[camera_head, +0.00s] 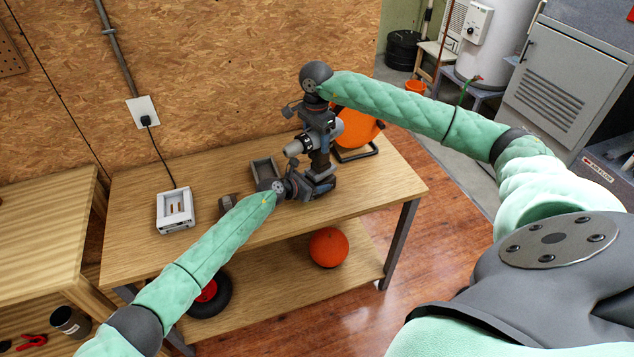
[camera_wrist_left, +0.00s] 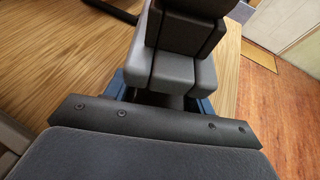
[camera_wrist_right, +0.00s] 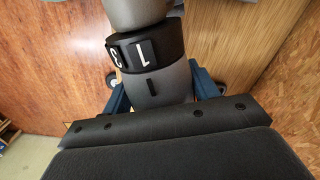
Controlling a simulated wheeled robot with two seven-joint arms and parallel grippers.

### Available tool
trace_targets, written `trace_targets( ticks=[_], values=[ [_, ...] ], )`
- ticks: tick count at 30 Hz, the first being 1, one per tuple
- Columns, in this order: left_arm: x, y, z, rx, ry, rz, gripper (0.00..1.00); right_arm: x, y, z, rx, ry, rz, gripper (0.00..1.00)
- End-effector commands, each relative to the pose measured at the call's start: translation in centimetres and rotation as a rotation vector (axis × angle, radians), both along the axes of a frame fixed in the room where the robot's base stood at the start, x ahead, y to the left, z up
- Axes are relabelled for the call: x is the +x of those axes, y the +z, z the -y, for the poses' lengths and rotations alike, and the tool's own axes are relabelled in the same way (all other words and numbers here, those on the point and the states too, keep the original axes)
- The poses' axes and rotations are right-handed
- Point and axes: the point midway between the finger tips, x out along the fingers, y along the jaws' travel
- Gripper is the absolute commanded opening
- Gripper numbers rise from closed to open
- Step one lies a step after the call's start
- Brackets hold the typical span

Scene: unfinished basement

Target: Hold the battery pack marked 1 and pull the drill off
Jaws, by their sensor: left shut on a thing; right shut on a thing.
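The drill (camera_head: 321,140) is upright above the workbench near its back right, its chuck pointing left. My right gripper (camera_head: 318,117) is shut on the drill's upper body; the right wrist view shows the grey drill body (camera_wrist_right: 160,85) between blue fingers. The battery pack (camera_head: 322,172) is at the foot of the drill's handle. My left gripper (camera_head: 308,187) is shut on it; the left wrist view shows the grey battery pack (camera_wrist_left: 170,75) between the fingers, the handle (camera_wrist_left: 187,28) directly above. I cannot tell whether they are still joined. The mark 1 is not visible.
A grey open tray (camera_head: 263,172) and a small dark block (camera_head: 227,204) are left of the drill. A white charger (camera_head: 175,209) stands farther left, its cord running to the wall. An orange round object (camera_head: 362,128) in a black stand is close behind right. The front left bench top is clear.

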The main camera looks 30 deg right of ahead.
Motion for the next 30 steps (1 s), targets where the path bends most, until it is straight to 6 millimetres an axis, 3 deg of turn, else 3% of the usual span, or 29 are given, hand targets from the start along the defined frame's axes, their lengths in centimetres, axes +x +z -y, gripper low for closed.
trace_targets(
  ticks=[30],
  values=[
    [0.1, -0.1, -0.1, 0.001, 0.001, -0.001, 0.27, 0.0, 1.7, 0.0, -0.001, 0.0, 0.002, 0.23]
  ],
)
